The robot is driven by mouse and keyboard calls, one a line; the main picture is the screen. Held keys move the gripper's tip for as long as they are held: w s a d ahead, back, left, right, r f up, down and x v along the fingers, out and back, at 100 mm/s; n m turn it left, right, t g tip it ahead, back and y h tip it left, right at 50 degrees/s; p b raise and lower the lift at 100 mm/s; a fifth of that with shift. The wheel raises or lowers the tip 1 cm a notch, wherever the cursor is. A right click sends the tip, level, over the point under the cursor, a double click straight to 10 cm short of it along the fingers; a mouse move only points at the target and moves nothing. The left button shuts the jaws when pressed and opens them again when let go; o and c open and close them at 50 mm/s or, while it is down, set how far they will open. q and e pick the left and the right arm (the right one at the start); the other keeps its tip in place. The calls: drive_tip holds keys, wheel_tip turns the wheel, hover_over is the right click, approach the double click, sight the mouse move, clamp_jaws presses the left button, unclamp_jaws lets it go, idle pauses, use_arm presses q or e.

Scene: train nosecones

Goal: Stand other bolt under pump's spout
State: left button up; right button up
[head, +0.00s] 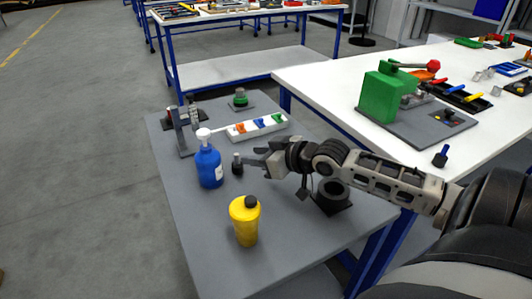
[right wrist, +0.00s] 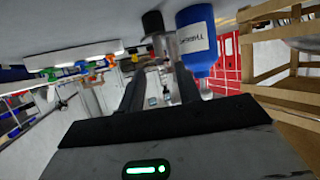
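A blue pump bottle (head: 209,168) with a white pump head (head: 203,134) stands on the grey table; its blue body and label also show in the right wrist view (right wrist: 197,40). A small bolt (head: 237,164) stands upright just right of the bottle. In the right wrist view its black end (right wrist: 152,22) is against the table and its silver shank points away from it. My right gripper (head: 257,159) is open, just right of the bolt, with its fingers pointing at it. In the right wrist view the shank lines up with the gap between the fingertips (right wrist: 157,78). My left gripper is out of view.
A yellow bottle (head: 245,221) stands in front. A white tray with coloured pieces (head: 257,126) and a clamp-like fixture (head: 180,130) lie behind. A dark round holder (head: 333,196) sits below my right arm. The white table (head: 310,80) carries a green machine (head: 380,98).

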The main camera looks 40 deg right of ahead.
drive_tip(key=v, duration=0.3)
idle(0.7)
